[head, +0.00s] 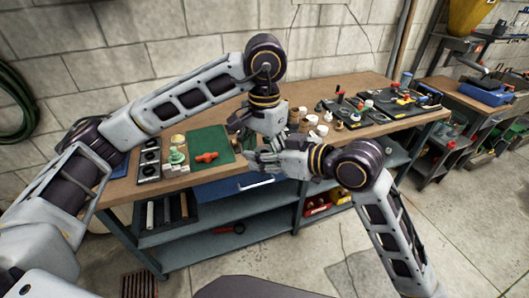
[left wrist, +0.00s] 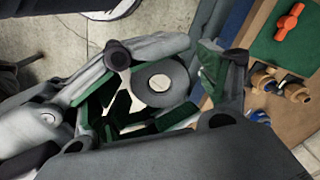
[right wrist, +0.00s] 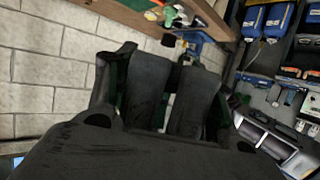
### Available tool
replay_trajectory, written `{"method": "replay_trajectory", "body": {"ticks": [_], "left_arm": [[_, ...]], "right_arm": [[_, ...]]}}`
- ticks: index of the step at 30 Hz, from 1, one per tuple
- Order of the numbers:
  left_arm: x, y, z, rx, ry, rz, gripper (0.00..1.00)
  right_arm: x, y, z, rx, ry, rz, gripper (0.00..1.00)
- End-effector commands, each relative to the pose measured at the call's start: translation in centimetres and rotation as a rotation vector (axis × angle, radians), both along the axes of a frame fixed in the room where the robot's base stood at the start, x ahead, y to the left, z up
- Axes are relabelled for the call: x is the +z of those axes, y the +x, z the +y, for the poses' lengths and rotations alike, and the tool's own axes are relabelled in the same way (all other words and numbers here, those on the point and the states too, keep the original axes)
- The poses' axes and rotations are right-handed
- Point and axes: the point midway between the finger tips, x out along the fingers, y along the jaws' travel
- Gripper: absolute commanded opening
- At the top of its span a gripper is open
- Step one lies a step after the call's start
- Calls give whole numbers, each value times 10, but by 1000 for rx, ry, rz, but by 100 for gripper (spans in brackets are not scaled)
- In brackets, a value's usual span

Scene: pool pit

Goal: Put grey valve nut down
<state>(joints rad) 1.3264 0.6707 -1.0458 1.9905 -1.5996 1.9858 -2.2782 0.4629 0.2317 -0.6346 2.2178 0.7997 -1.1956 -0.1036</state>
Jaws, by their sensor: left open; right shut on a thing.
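The grey valve nut (left wrist: 178,76), a grey disc with a pale centre, shows in the left wrist view between the open fingers of my left gripper. My right gripper (head: 252,158) reaches in from the right at the bench's front edge and is shut. In the right wrist view its dark fingers (right wrist: 174,70) stand close together, and what they hold is hidden. My left gripper (head: 240,136) is open, just above and beside the right one. Whether the left fingers touch the nut, I cannot tell. In the head view the grippers hide the nut.
A wooden workbench (head: 122,190) bears a green mat (head: 203,140) with a red handle (head: 206,157), a black tray (head: 149,172) at left, a green valve part (head: 177,157) and several small cups to the right. Open shelves (head: 225,245) lie below. A second bench (head: 468,100) stands at right.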

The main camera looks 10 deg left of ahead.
Motion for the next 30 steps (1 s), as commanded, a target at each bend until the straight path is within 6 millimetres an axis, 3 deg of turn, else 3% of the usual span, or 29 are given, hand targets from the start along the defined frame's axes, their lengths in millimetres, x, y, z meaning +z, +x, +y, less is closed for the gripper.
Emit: {"method": "replay_trajectory", "body": {"ticks": [13, 30], "left_arm": [[8, 0, 0, 0, 0, 0, 76], [48, 1, 0, 0, -1, -3, 76]], "right_arm": [[0, 0, 0, 0, 0, 0, 30], [-1, 0, 0, 1, -1, 1, 30]]}}
